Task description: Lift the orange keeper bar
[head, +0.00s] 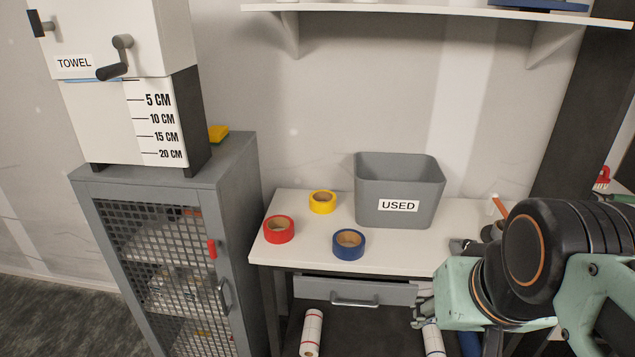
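A small orange-red bar (212,248), which looks like the keeper bar, stands upright on the right edge of the grey cabinet's (235,190) mesh door (160,270). A grey pull handle (224,295) sits just below it. The door looks shut. My gripper (424,303) is only partly visible at the lower right, in front of the bench, with my arm covering much of that area. It is well to the right of the bar and apart from it. Its fingers are too small and hidden to tell whether they are open.
A white bench (400,260) holds red (279,229), yellow (322,202) and blue (348,244) tape rolls and a grey bin marked USED (398,188). A towel dispenser (128,80) stands on the cabinet. A shelf (400,9) overhangs the bench. Floor shows at lower left.

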